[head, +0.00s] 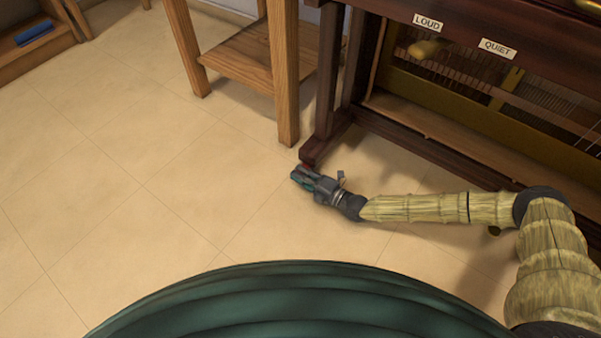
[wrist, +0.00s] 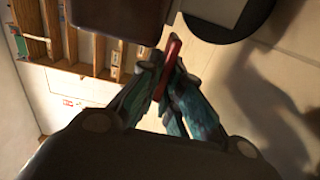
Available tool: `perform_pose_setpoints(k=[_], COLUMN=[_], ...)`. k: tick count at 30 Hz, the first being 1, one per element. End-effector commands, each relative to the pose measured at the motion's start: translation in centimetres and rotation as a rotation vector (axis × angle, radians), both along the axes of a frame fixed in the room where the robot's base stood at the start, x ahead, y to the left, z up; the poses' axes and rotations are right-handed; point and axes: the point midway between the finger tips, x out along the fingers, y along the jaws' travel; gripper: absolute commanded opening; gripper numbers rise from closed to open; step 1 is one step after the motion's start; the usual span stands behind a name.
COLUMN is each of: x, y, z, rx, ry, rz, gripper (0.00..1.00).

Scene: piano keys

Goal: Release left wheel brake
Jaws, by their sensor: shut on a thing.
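The dark wooden piano (head: 455,25) stands at the upper right of the head view, its left foot (head: 318,150) reaching forward along the floor. A small red brake lever (head: 308,165) sits low at the front end of that foot. My gripper (head: 303,178) is at floor level against it. In the wrist view the red lever (wrist: 168,65) stands between my two fingertips, which are shut on it. The dark corner of the foot (wrist: 118,18) is just above and left of it. A dark round shape (wrist: 228,20), partly cut off, shows at the top right; I cannot tell whether it is the wheel.
A wooden side table (head: 245,60) stands just left of the piano, one leg close to the foot. A wooden shelf (head: 35,45) with a blue item (head: 34,31) is at the far left. The tiled floor (head: 130,190) between is clear.

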Motion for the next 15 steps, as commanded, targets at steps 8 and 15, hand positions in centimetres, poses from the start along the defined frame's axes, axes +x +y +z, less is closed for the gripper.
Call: perform_pose_setpoints(k=[8,15], x=[0.1,0.3], y=[-0.1,-0.2], z=[1.2,1.5], rx=[0.119,0.19], ry=[0.162,0.261], rz=[0.0,-0.001], gripper=[0.0,0.0])
